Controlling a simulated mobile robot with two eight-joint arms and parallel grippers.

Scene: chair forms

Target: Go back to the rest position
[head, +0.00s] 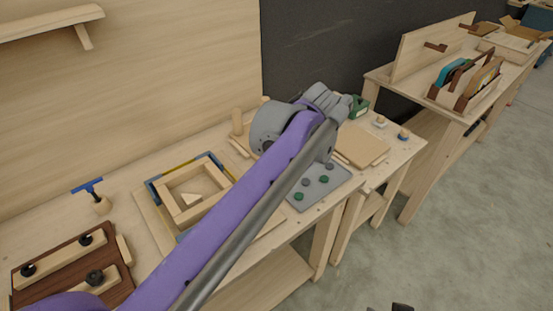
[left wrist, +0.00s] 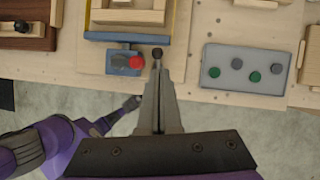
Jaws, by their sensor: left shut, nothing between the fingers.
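My left arm, purple with a grey joint, crosses the head view from the lower left up to the middle, over the workbench (head: 60,215). Its gripper is hidden there. In the left wrist view my left gripper (left wrist: 157,58) is shut and empty. Its tips point at the bench's front edge, beside a small blue block with a red knob (left wrist: 136,62). I cannot tell whether they touch it. A dark piece shows at the head view's bottom edge. In the left wrist view, a purple arm part of mine ends in a dark slender tip (left wrist: 132,104) over the floor; its jaws are unclear.
A blue frame with wooden blocks (head: 205,155) sits on the bench. A grey plate with green and dark knobs (head: 325,181) is partly behind my arm. A brown board with clamps (head: 70,262) lies left. Another bench with a wooden rack stands back right. The floor at right is clear.

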